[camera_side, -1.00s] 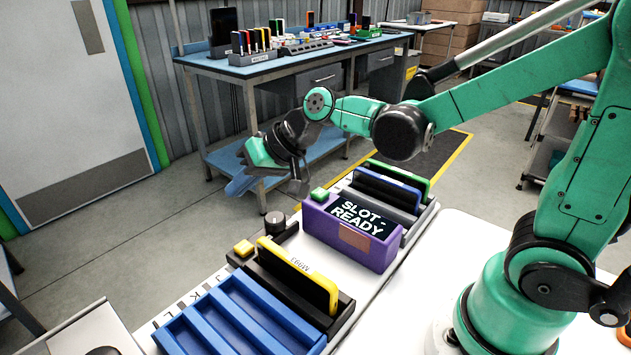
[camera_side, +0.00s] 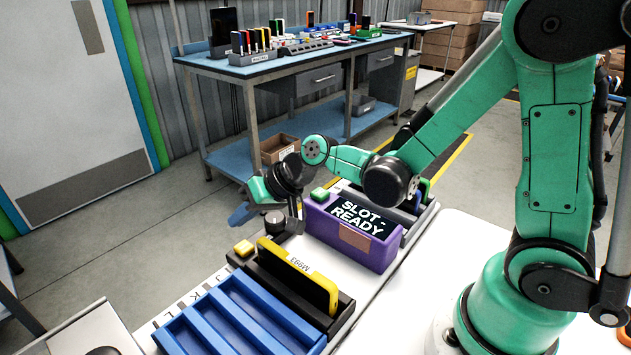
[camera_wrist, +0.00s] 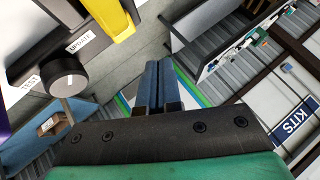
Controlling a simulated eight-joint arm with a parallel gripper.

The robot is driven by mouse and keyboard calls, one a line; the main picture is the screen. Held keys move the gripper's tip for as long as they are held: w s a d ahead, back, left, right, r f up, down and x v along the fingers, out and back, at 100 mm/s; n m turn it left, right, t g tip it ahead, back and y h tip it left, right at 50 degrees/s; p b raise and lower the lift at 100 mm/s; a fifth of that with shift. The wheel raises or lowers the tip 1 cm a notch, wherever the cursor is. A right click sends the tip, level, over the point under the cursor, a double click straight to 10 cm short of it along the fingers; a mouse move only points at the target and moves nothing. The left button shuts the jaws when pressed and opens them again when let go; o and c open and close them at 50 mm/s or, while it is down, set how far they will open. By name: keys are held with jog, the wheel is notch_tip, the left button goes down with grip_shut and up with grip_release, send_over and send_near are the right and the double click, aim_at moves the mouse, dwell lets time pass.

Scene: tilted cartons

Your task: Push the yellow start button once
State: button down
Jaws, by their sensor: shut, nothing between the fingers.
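The wrist view shows the closed fingers (camera_wrist: 160,66) side by side. The knob (camera_wrist: 66,77) is to their left there. A yellow block (camera_wrist: 108,18) against a black body lies at the top of the wrist view; I cannot tell whether it is the button or the yellow carton.
A yellow carton (camera_side: 285,262) leans in a black holder, with a blue slotted tray (camera_side: 228,318) in front. A purple box (camera_side: 358,249) reads "SLOT - READY" and has a green button (camera_side: 319,194). A blue-topped bench (camera_side: 275,66) stands behind.

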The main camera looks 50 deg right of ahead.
aim_at(237, 246)
jog(key=shift+f, duration=1.5)
dwell(0.9)
jog(key=shift+f, duration=0.45)
jog(key=shift+f, duration=0.5)
dwell(0.7)
jog(key=shift+r, duration=0.9)
jog(key=shift+r, duration=2.5)
